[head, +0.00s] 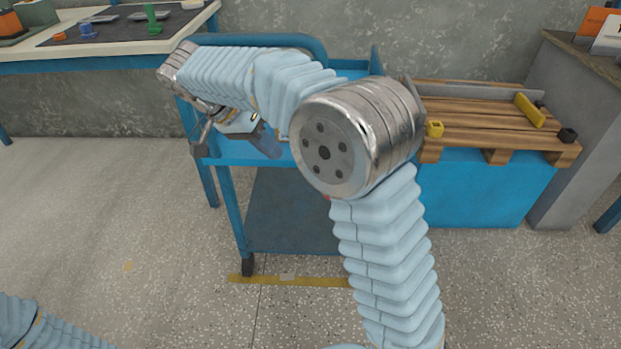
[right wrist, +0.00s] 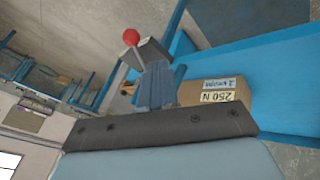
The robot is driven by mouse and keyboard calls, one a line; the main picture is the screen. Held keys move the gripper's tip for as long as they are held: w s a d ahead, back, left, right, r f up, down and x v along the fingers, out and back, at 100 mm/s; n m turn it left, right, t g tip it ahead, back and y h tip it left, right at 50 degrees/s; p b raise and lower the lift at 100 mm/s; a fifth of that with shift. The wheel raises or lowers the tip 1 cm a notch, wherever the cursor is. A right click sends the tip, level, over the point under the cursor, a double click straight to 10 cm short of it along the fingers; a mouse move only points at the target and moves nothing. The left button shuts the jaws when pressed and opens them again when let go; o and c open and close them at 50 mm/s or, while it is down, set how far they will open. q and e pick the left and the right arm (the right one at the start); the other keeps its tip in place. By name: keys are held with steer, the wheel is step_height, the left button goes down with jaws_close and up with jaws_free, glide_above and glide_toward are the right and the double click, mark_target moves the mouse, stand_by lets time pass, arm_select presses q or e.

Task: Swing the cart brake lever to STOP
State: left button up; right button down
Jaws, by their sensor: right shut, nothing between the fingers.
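The brake lever, a thin stalk with a red ball knob (right wrist: 131,37), shows in the right wrist view just beyond my right fingers. Its lower end is hidden behind them. A grey block (right wrist: 152,51) is beside the stalk. My right gripper (right wrist: 155,88) is shut and empty; I cannot tell whether it touches the lever. In the head view my right gripper (head: 265,143) is over the blue cart (head: 231,208), partly hidden by my own arm. A tiny red spot (head: 327,197) below my elbow may be the knob. No STOP mark is readable. My left gripper is out of view.
A cardboard box (right wrist: 208,90) labelled "250 N" is near the fingers. A wooden pallet (head: 470,122) with a yellow bar (head: 529,110) lies on a blue base to the right. A workbench (head: 110,37) stands at upper left. The floor in front is clear.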

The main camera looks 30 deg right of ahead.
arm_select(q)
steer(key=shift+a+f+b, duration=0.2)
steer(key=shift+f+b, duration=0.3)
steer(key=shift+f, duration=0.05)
arm_select(e)
steer(key=s+d+f, duration=0.4)
steer(key=d+f, duration=0.3)
steer(key=f, duration=0.1)
steer(key=shift+s, duration=0.35)
steer(key=shift+f, duration=0.1)
